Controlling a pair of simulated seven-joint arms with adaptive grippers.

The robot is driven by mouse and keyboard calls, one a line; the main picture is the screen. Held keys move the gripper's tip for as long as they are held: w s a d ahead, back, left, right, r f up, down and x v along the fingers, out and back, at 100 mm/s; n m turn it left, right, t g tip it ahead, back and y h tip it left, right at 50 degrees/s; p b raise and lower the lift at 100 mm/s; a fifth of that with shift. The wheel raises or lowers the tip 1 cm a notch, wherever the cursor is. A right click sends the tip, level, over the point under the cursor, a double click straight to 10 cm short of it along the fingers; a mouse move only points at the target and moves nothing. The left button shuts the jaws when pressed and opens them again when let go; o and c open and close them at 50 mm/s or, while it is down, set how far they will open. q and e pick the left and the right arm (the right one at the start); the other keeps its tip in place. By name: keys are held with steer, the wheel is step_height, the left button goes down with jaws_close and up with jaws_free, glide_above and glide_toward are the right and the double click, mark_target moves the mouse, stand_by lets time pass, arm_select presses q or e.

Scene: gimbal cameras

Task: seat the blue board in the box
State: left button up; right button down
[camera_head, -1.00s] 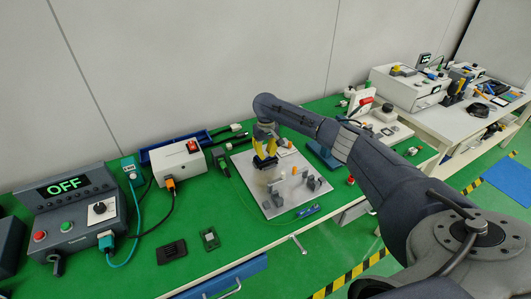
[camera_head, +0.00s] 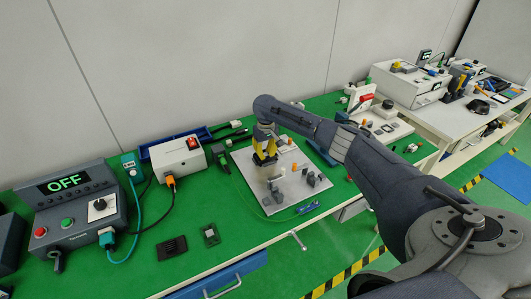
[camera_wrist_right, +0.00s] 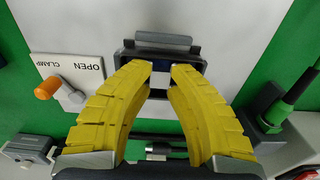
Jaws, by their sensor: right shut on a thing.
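My right gripper (camera_head: 263,160) is over the back left part of the light grey plate (camera_head: 247,172), fingers pointing down. In the right wrist view its yellow fingers (camera_wrist_right: 161,74) are shut on a dark blue piece that looks like the blue board (camera_wrist_right: 160,74); only a little of it shows between the tips. A dark grey box-like holder (camera_wrist_right: 128,57) lies right at the fingertips. Whether the board is inside it or above it I cannot tell. My left gripper is not in view.
An orange-tipped clamp lever (camera_wrist_right: 47,88) stands left of the fingers, beside an OPEN CLAMP label (camera_wrist_right: 75,68). A dark connector with a green cable (camera_wrist_right: 270,105) is at right. Grey blocks (camera_head: 310,180) stand on the plate. A white power box (camera_head: 180,158) is left of it.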

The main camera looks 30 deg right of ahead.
mark_target(266, 154)
steer(key=shift+f, duration=0.25)
steer(key=c, duration=1.2)
jaws_free()
steer(key=shift+c, duration=0.2)
step_height(266, 154, up, 12)
steer(key=shift+s, duration=0.15)
